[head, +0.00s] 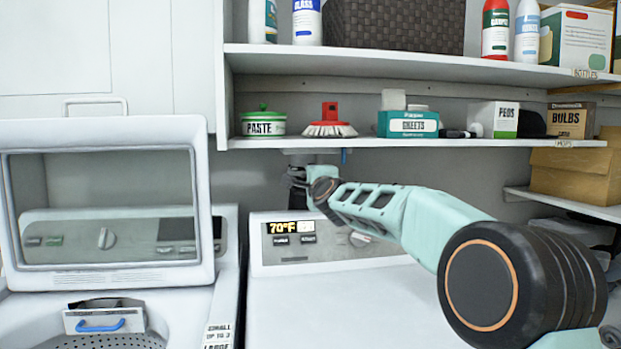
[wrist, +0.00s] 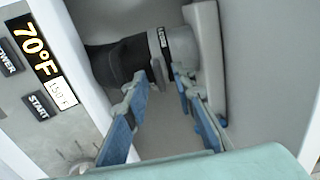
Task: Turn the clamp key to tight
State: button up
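In the wrist view a dark hose (wrist: 112,62) meets a grey collar (wrist: 180,48) at the wall. A dark grey clamp band (wrist: 133,58) goes around the joint, with a small label (wrist: 163,38) too small to read surely. My gripper (wrist: 161,84) is open, its two blue-padded fingers apart just in front of the band and collar. A small grey piece near the left fingertip may be the clamp key; I cannot tell whether a finger touches it. In the head view my gripper is below the shelf behind the machine, and my arm hides the clamp.
A white machine (head: 330,300) with a 70°F panel (head: 288,229) stands below. It also borders the left of the wrist view (wrist: 62,125). The lower shelf (head: 420,143), holding several supplies, is close above my arm. An open-lidded washer (head: 215,300) stands at left.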

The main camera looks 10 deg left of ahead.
jog(key=shift+s, duration=0.1)
jog(key=v, duration=1.2)
jog(key=shift+r, duration=0.1)
